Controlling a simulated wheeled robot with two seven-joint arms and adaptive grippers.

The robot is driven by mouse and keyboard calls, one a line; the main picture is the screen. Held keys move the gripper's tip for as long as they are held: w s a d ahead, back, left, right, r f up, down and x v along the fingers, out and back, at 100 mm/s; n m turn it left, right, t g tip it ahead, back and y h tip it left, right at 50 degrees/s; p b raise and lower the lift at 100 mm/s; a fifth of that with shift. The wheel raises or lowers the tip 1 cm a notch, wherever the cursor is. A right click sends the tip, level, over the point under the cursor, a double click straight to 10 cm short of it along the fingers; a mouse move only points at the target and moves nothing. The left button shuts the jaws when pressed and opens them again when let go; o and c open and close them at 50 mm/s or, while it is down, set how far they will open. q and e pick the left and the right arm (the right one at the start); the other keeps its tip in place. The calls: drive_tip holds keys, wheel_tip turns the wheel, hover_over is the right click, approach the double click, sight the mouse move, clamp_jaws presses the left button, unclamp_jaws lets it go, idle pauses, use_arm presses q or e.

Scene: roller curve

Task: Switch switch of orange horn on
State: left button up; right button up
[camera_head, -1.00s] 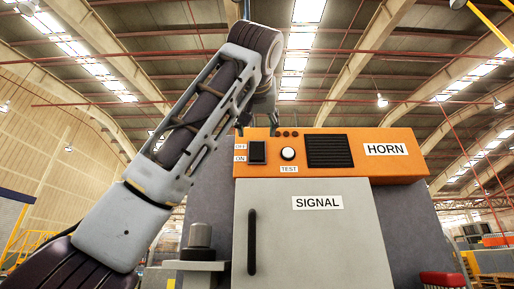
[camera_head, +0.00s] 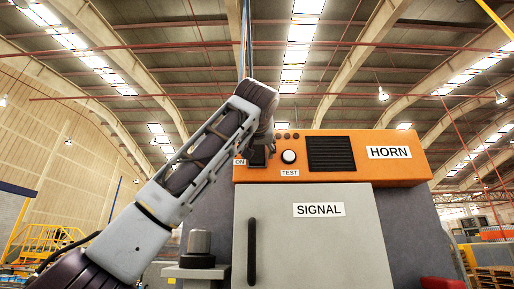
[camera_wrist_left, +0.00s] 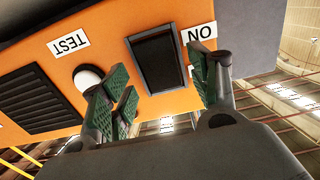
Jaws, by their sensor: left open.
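The orange horn box (camera_head: 345,175) sits on top of a grey cabinet. Its black rocker switch (camera_wrist_left: 157,60) is at the box's left end, beside an ON label (camera_wrist_left: 201,33) that shows upside down in the wrist view. In the head view, my left gripper covers most of the switch (camera_head: 257,158) and the OFF label. My left gripper (camera_wrist_left: 160,72) is open and empty, its green-padded fingers on either side of the switch. I cannot tell whether the fingers touch the panel, or which way the rocker is tilted. My right gripper is not in view.
A round white TEST button (camera_head: 289,156) is close to the switch, near one finger in the wrist view. A black grille (camera_head: 331,153) lies further right. Below are the SIGNAL cabinet door (camera_head: 315,245) with a black handle, and a grey cylinder (camera_head: 199,243) on a bracket.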

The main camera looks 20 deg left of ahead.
use_arm(q)
drive_tip(key=shift+w+a, duration=0.2)
drive_tip(key=shift+w, duration=0.5)
drive_tip(key=shift+c, duration=0.3)
drive_tip(key=c, duration=1)
